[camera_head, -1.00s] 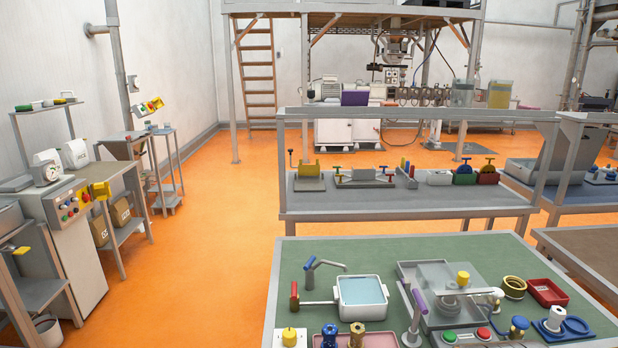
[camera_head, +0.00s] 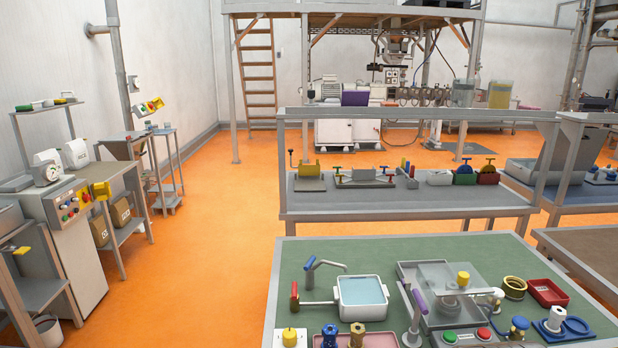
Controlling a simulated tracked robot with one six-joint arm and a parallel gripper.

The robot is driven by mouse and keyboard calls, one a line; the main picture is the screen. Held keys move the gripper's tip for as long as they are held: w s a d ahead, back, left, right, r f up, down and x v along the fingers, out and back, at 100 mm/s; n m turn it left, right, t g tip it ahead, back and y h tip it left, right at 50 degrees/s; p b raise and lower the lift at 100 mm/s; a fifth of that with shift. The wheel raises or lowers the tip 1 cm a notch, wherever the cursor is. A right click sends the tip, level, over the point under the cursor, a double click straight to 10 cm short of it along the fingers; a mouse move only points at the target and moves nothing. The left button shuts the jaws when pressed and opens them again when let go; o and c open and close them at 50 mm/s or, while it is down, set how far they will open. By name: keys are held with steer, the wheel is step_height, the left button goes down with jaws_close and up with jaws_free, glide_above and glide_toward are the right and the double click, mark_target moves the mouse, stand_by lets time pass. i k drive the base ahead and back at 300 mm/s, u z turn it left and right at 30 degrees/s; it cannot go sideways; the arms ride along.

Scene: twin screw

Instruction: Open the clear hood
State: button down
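The clear hood (camera_head: 432,274) is a see-through box on the green-topped table in front of me, right of the middle. It looks closed, lying over a grey round part that shows dimly through it. A yellow knob (camera_head: 463,279) shows at the hood's right part. A lever with a purple handle (camera_head: 419,300) stands upright at its left front. The hood's hinge cannot be made out. My gripper does not show in this view.
On the green table (camera_head: 300,255), a white basin of blue water (camera_head: 361,292) stands left of the hood. A brass ring (camera_head: 514,287) and a red tray (camera_head: 547,292) lie right of it. Red and green buttons (camera_head: 467,336) are in front. Orange floor is clear at left.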

mark_target(464, 281)
steer(key=z, duration=0.05)
steer(key=k, duration=0.65)
steer(key=z, duration=0.45)
steer(key=i, duration=1.5)
steer(key=z, duration=0.05)
